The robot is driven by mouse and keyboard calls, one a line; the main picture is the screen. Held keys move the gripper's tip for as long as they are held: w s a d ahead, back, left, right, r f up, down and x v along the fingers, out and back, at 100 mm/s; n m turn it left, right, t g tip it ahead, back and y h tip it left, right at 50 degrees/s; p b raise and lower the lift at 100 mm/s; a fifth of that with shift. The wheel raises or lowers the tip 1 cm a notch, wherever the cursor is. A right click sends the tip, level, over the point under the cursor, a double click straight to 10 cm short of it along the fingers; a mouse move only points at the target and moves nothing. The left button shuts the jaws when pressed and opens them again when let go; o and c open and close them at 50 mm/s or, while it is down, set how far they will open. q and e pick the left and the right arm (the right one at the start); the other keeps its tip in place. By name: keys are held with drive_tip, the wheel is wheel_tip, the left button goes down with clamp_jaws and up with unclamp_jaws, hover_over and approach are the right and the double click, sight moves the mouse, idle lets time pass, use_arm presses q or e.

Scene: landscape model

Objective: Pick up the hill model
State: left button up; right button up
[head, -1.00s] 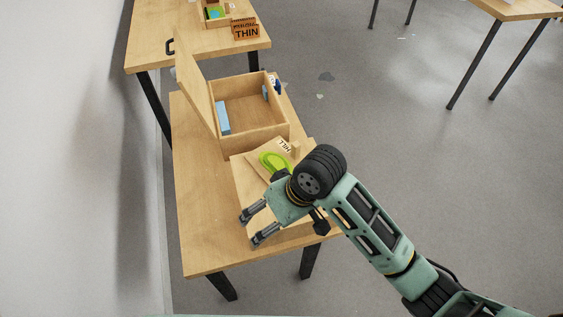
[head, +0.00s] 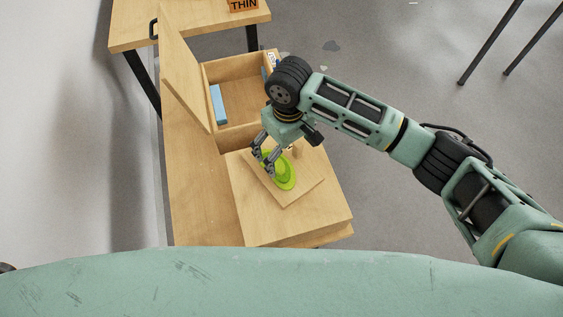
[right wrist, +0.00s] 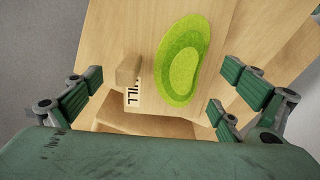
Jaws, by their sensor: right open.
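The hill model is a bright green layered oval (head: 287,176) on a thin wooden board, lying on a flat wooden platform (head: 310,222) on the table. In the right wrist view the green oval (right wrist: 182,62) shows whole, with a small wooden block (right wrist: 128,70) and a partly hidden label (right wrist: 133,95) beside it. My right gripper (head: 264,163) is open and empty, pointing down over the left edge of the green oval. In the right wrist view its fingers stand apart on both sides of the oval and block. My left gripper is not in view.
An open wooden box (head: 238,70) with its lid (head: 183,70) raised stands just behind the model. A blue piece (head: 217,104) is inside it. Bare tabletop (head: 195,190) lies to the left, along the wall. Another table with an orange sign (head: 243,5) stands behind.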

sight(286, 160)
wheel_tip(286, 160, down, 3)
drive_tip(key=shift+w+r, duration=0.15)
drive_tip(key=shift+r, duration=0.05)
drive_tip(key=shift+f, duration=0.3)
drive_tip(key=c, duration=1.4)
drive_tip(key=shift+r, duration=0.5)
wheel_tip(286, 160, up, 3)
drive_tip(key=shift+a+f, duration=0.1)
drive_tip(key=shift+f, duration=0.1)
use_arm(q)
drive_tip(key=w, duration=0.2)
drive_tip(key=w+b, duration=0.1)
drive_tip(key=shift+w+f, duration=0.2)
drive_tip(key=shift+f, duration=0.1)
use_arm(e)
drive_tip(key=s+d+r, duration=0.1)
drive_tip(key=d+r, duration=0.1)
drive_tip(key=d, duration=0.1)
drive_tip(key=s+d+r, duration=0.2)
drive_tip(key=d+r, duration=0.1)
drive_tip(key=d, duration=0.1)
drive_tip(key=s+d+r, duration=0.2)
drive_tip(key=d, duration=0.1)
drive_tip(key=shift+s+d+r, duration=0.2)
drive_tip(key=shift+d+r, duration=0.05)
drive_tip(key=shift+d, duration=0.05)
